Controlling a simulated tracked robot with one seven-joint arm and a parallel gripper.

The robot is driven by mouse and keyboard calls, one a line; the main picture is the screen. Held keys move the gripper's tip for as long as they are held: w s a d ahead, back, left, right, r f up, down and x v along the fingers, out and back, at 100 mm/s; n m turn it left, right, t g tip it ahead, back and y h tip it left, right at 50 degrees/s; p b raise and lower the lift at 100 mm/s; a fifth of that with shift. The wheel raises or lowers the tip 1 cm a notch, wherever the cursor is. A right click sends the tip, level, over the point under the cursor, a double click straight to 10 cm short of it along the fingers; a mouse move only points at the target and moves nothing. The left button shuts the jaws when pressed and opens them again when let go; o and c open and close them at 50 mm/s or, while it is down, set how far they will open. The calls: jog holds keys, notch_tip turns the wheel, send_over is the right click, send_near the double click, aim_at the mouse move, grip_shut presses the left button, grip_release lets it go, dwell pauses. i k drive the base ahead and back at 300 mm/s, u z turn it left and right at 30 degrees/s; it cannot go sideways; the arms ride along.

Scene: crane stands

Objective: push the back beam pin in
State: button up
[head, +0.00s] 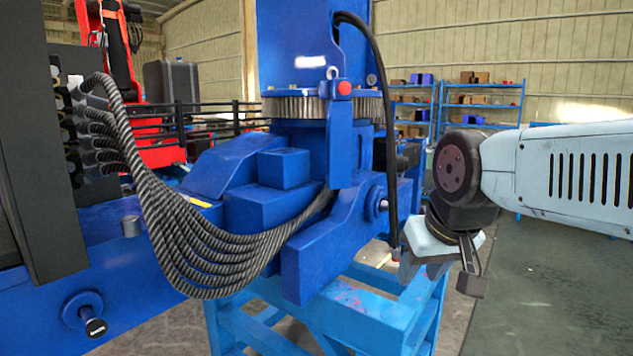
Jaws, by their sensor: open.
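A pin with a black knob (94,326) sticks out of a round flange on the face of the blue beam (50,300) at the lower left. A second round fitting with a metal stub (382,204) sits on the blue crane body right of centre. I cannot tell for certain which one is the back beam pin. My gripper (436,278) hangs below my wrist at the right, open and empty. It is close to the right of the crane body, apart from the knobbed pin and lower than the metal stub. Part of its fingers is hard to make out.
A bundle of grey hoses (195,245) loops across the crane's front. A black hose (388,120) hangs just left of my gripper. A light-blue stand (365,315) is below the crane. Shelves (482,100) stand behind; the floor at right is clear.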

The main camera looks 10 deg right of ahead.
aim_at(96, 328)
jog(key=u, duration=1.25)
jog(key=k, duration=1)
jog(key=u, duration=0.3)
jog(key=i, duration=1)
jog(key=z, duration=0.05)
